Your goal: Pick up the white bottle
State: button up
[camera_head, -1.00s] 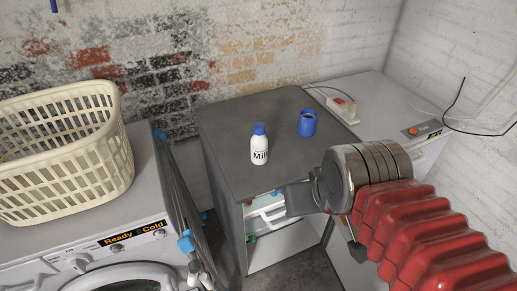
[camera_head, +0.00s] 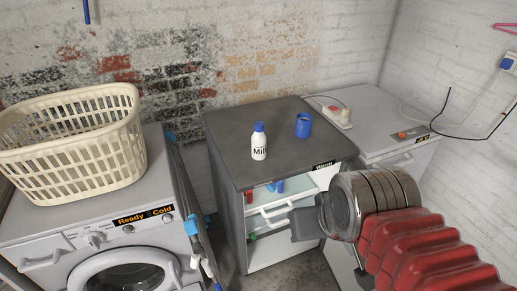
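The white bottle (camera_head: 259,147) stands upright on the grey top of a low cabinet (camera_head: 225,128). It has a blue cap and dark lettering that reads in part "Mil". My gripper (camera_head: 303,224) is at the end of my red-sleeved arm, to the right of and lower in the picture than the bottle, in front of the cabinet's open front. It is apart from the bottle. Its fingers show as one dark grey block, so I cannot see whether they are open or shut.
A blue mug (camera_head: 304,125) stands right of the bottle. A cream laundry basket (camera_head: 75,150) sits on the washing machine (camera_head: 60,232) at left. A white power strip (camera_head: 337,116) and cables lie at the back right.

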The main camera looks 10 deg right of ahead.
aim_at(258, 138)
jog(key=u, duration=0.9)
jog(key=i, duration=0.55)
jog(key=u, duration=0.1)
